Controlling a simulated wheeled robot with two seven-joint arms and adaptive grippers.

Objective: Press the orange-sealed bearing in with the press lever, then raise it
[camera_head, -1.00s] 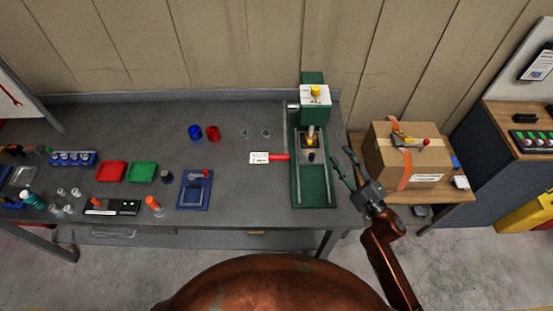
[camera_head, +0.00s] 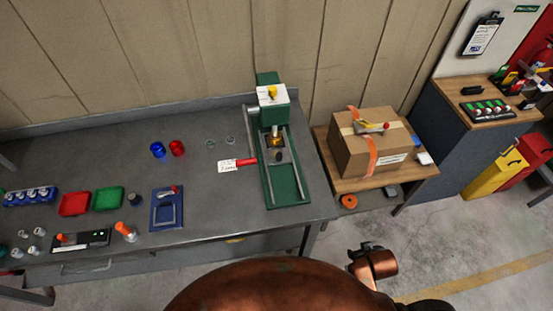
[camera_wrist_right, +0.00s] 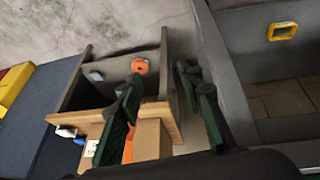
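The green press (camera_head: 287,185) stands at the right end of the grey bench, with a white top plate (camera_head: 273,95). Its grey lever (camera_head: 252,125) hangs down on the left side and ends in a red handle (camera_head: 247,162) beside a white tag (camera_head: 229,166). A small golden part (camera_head: 275,140) sits under the ram; I cannot make out an orange-sealed bearing there. My right arm (camera_head: 374,263) is low beside the bench, its gripper outside the head view. In the right wrist view my right gripper (camera_wrist_right: 163,80) is open and empty, away from the press. My left gripper is not in view.
A cardboard box (camera_head: 368,145) stands on a wooden shelf (camera_head: 415,175) right of the press. Red (camera_head: 74,204) and green (camera_head: 109,200) trays and a blue fixture (camera_head: 166,210) lie on the bench. The bench just left of the tag is mostly clear.

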